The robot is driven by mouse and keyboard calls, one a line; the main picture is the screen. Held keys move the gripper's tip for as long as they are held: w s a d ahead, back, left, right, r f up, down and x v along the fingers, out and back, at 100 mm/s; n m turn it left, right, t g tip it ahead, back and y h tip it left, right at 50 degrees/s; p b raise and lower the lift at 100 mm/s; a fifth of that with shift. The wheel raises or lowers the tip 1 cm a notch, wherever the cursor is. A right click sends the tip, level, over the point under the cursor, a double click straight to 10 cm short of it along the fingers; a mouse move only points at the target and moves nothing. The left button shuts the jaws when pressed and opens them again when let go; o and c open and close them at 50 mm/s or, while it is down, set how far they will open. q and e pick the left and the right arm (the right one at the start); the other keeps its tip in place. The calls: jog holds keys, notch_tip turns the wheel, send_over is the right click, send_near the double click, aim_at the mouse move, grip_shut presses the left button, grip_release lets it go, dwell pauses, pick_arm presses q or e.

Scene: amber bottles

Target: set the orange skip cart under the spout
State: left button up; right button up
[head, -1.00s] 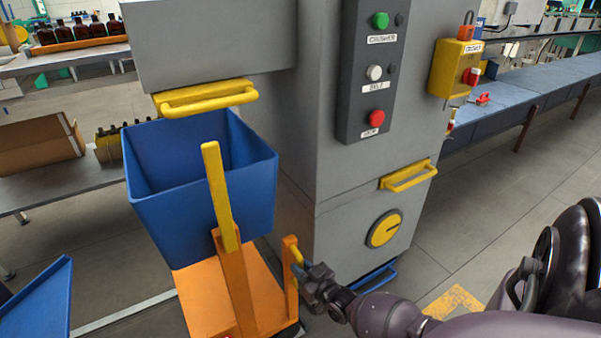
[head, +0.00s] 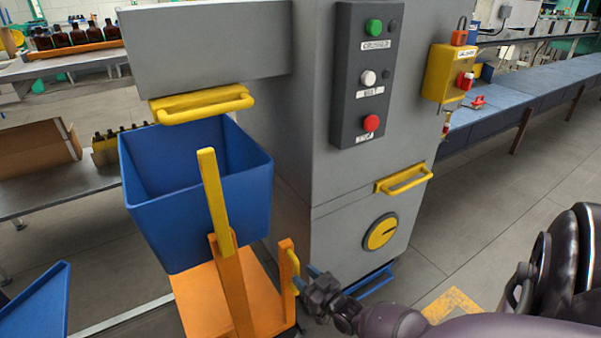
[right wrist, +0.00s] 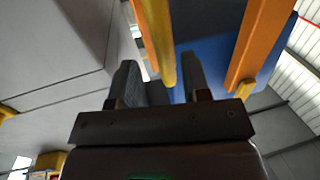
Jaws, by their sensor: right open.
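The skip cart has an orange base (head: 205,300) and a blue skip (head: 205,215), with a yellow upright handle (head: 214,200) in front. The skip's open top sits below the grey overhanging box (head: 205,45) of the machine, which has a yellow bar (head: 202,104) at its lower edge. The spout opening itself is hidden. My right gripper (head: 305,277) is open just right of the cart's small yellow side grip (head: 293,262). In the right wrist view, that yellow grip (right wrist: 165,65) shows near and between the open fingers (right wrist: 160,85). My left gripper is out of view.
The grey machine (head: 330,190) stands close to the cart's right, with a button panel (head: 370,70) and lower yellow handle (head: 404,178). A bench with a carton (head: 35,150) is behind left. A blue bin (head: 38,305) is at lower left. Floor is clear at right.

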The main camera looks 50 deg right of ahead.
pick_arm(q)
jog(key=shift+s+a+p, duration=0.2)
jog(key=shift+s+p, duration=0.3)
jog(key=shift+p, duration=0.05)
pick_arm(e)
jog(key=s, duration=0.7)
jog(key=shift+s+a, duration=0.3)
jog(key=shift+s, duration=0.1)
pick_arm(q)
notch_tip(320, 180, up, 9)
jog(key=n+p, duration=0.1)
jog(key=p, duration=1)
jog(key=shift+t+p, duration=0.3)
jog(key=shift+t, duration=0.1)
pick_arm(e)
jog(key=s+a+r+n+g, duration=0.1)
jog(key=s+a+r+g, duration=0.2)
jog(key=s+a+r, duration=0.5)
jog(key=s+a+r+n+g+y, duration=0.1)
jog(key=s+a+r+g, duration=0.3)
jog(key=s+a+r, duration=0.3)
jog(key=s+r, duration=0.4)
jog(key=s, duration=0.1)
jog(key=shift+a+r+y, duration=0.15)
jog(key=shift+a+y, duration=0.15)
jog(key=shift+a, duration=0.1)
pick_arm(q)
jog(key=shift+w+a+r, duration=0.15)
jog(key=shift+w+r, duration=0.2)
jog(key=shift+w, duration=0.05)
